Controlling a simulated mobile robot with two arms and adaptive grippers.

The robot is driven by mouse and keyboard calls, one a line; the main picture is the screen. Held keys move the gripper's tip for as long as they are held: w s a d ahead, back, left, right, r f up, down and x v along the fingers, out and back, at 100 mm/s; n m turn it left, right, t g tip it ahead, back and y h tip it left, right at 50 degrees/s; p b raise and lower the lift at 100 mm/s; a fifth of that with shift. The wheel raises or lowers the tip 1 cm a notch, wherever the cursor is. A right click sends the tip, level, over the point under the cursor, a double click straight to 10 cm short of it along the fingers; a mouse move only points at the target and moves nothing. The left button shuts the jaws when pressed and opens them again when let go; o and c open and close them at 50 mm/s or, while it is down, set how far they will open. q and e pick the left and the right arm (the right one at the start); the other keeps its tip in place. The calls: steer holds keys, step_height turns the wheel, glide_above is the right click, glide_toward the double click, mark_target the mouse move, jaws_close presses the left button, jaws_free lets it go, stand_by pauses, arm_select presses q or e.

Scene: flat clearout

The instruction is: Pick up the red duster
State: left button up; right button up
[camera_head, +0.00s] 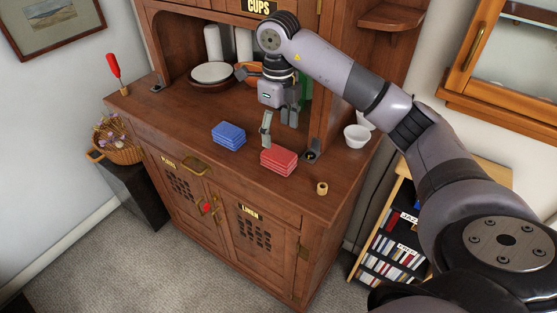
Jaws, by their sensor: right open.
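The red duster (279,161) looks like a folded red cloth. It lies flat near the front edge of the wooden dresser's worktop, right of a similar folded blue cloth (229,136). My right gripper (279,132) points down above and just behind the red duster. Its fingers are apart with nothing between them. One fingertip is close to the duster's back edge in the picture; whether it touches, I cannot tell. My left gripper is not in view.
A small tan ring (322,188) lies right of the duster, and white bowls (357,136) stand farther right. A wooden post (329,105) rises close to my gripper. Plates (212,73) stand behind. A red-handled object (114,66) stands far left. The worktop's left part is mostly clear.

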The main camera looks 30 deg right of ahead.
step_height(320, 180, down, 4)
steer(key=shift+r+p, duration=0.1)
steer(key=shift+p, duration=0.2)
step_height(320, 180, down, 4)
steer(key=shift+f+p, duration=0.1)
steer(key=shift+p, duration=0.8)
steer(key=shift+f, duration=0.5)
steer(key=shift+c, duration=0.6)
steer(key=c, duration=1.1)
steer(key=shift+r, duration=0.1)
steer(key=shift+c, duration=0.2)
step_height(320, 180, up, 10)
steer(key=shift+w+d+f+b, duration=0.1)
steer(key=shift+f+b, duration=0.15)
steer(key=shift+b, duration=0.55)
step_height(320, 180, up, 10)
steer(key=p, duration=0.2)
glide_above(279, 153)
steer(key=shift+r, duration=0.2)
